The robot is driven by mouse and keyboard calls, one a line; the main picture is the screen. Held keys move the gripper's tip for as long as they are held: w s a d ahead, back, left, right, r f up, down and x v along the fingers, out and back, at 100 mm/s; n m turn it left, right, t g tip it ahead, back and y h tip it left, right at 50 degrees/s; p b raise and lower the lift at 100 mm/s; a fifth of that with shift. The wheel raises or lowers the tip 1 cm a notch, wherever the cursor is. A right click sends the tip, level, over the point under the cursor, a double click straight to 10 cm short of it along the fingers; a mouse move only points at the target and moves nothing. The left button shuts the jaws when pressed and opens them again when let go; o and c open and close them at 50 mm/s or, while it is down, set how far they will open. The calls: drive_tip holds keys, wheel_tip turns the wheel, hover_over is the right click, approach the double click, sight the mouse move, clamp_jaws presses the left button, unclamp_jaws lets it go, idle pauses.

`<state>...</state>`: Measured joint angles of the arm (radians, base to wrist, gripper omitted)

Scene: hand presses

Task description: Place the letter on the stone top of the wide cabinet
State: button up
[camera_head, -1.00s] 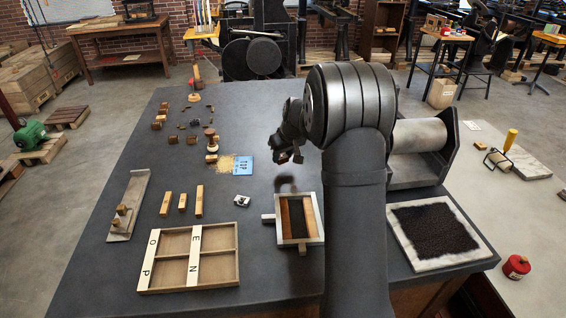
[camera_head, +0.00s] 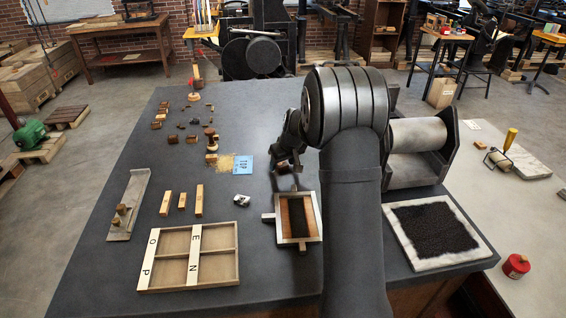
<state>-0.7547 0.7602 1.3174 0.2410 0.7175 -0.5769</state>
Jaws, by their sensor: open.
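The dark grey stone top (camera_head: 265,268) of the wide cabinet fills the middle of the head view. My gripper (camera_head: 285,172) is open, low over the stone top at the far edge of a small pale-rimmed frame (camera_head: 283,243). The frame holds brown strips and a dark area; I cannot tell whether a letter lies in it. A small silver and black piece (camera_head: 242,199) lies on the stone left of the frame; I cannot tell if it is the letter. My fingertips are small and dark, and I see nothing held between them.
A wooden tray (camera_head: 216,288) with lettered strips lies front left, with several wood blocks (camera_head: 199,200) behind it. A blue card (camera_head: 244,165) lies farther back. A roller press (camera_head: 418,136) and a black-filled slab (camera_head: 467,264) stand right of my arm.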

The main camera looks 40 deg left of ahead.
sight(283, 165)
drive_tip(key=v, duration=1.2)
drive_tip(key=shift+r, duration=0.15)
drive_tip(key=x, duration=1.1)
drive_tip(key=shift+a+f, duration=0.15)
drive_tip(key=shift+f, duration=0.1)
drive_tip(key=shift+w+a+f, duration=0.15)
drive_tip(key=shift+r, duration=1.6)
